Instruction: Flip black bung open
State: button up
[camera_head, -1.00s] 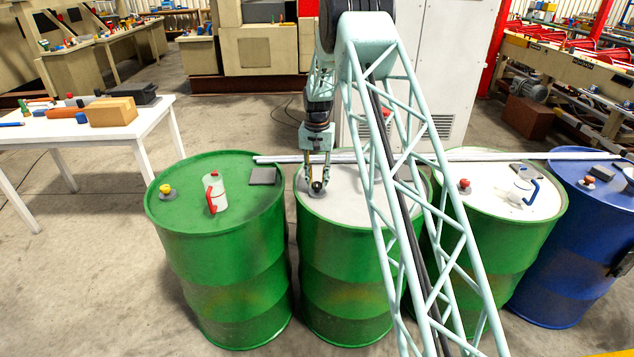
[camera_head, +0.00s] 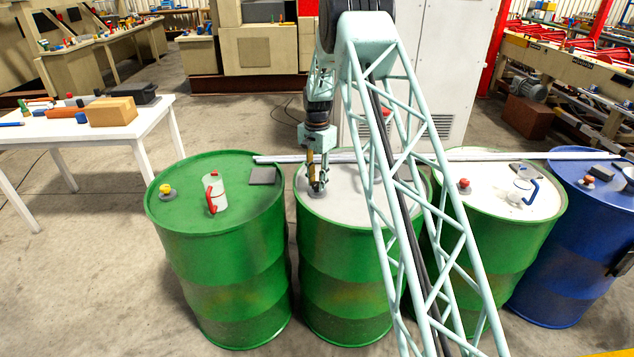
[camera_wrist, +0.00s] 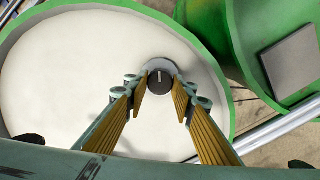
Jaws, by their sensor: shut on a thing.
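The black bung (camera_wrist: 161,82) sits in a round grey fitting (camera_wrist: 160,64) near the rim of the white-topped green drum (camera_head: 350,200). A pale line marks its top, running nearly up and down in the wrist view. My gripper (camera_wrist: 160,88) reaches down to the bung with one yellow-padded finger on each side and is shut on it. In the head view my gripper (camera_head: 318,184) stands over the left part of the white lid and mostly hides the bung.
The left green drum (camera_head: 225,270) carries a yellow-topped bung (camera_head: 166,190), a red-handled jug (camera_head: 214,192) and a grey plate (camera_head: 264,176). A red bung (camera_head: 464,185) is on the right green drum (camera_head: 480,215).

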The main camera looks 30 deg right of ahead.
aim_at(317, 183)
dwell(0.3)
jog(key=o, duration=0.8)
jog(key=shift+o, duration=0.2)
jog(key=shift+r, duration=0.1)
notch_tip(317, 183, up, 12)
dwell(0.3)
dwell(0.5)
